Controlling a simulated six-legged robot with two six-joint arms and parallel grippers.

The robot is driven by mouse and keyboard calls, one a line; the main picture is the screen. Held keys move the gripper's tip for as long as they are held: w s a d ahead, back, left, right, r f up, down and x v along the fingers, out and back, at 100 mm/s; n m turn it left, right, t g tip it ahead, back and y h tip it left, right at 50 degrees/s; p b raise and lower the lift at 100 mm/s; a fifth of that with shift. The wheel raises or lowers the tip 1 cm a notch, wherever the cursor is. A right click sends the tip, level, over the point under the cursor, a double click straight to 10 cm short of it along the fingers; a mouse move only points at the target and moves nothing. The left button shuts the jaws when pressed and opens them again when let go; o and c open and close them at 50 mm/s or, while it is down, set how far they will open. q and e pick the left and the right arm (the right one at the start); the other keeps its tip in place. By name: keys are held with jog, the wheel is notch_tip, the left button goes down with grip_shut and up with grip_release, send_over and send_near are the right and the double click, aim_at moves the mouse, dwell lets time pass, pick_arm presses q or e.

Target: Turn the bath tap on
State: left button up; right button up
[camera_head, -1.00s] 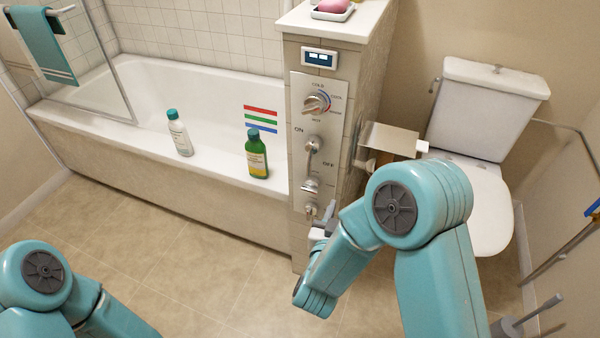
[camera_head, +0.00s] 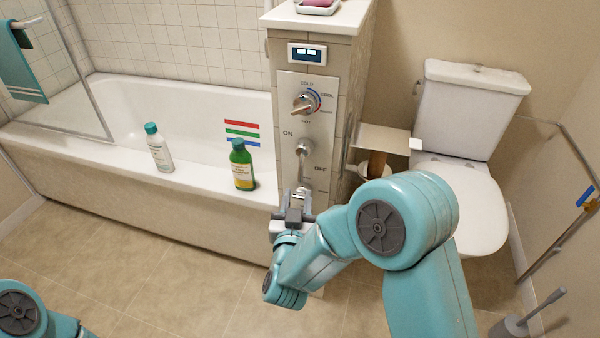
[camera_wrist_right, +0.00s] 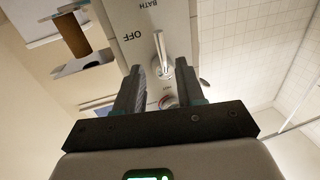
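The bath tap is a metal lever (camera_head: 303,160) on the grey control panel at the end of the bath, between the words ON at left and OFF at right. It hangs roughly straight down. In the right wrist view the lever (camera_wrist_right: 159,48) shows beyond the fingertips, near upside-down OFF and BATH lettering. My right gripper (camera_head: 294,198) is in front of the panel, below the lever. In the wrist view its two fingers (camera_wrist_right: 158,78) are spread with nothing held between them; I cannot tell any contact. My left gripper is out of view; only my left arm shows.
A temperature dial (camera_head: 305,102) and a small display (camera_head: 307,54) are above the lever. A white bottle (camera_head: 158,148) and a green bottle (camera_head: 242,165) stand on the bath rim (camera_head: 205,189). A toilet (camera_head: 465,150) and a paper holder (camera_head: 383,138) are to the right.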

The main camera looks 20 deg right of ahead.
aim_at(300, 175)
jog(key=x, duration=0.9)
jog(key=shift+w, duration=0.2)
grip_shut()
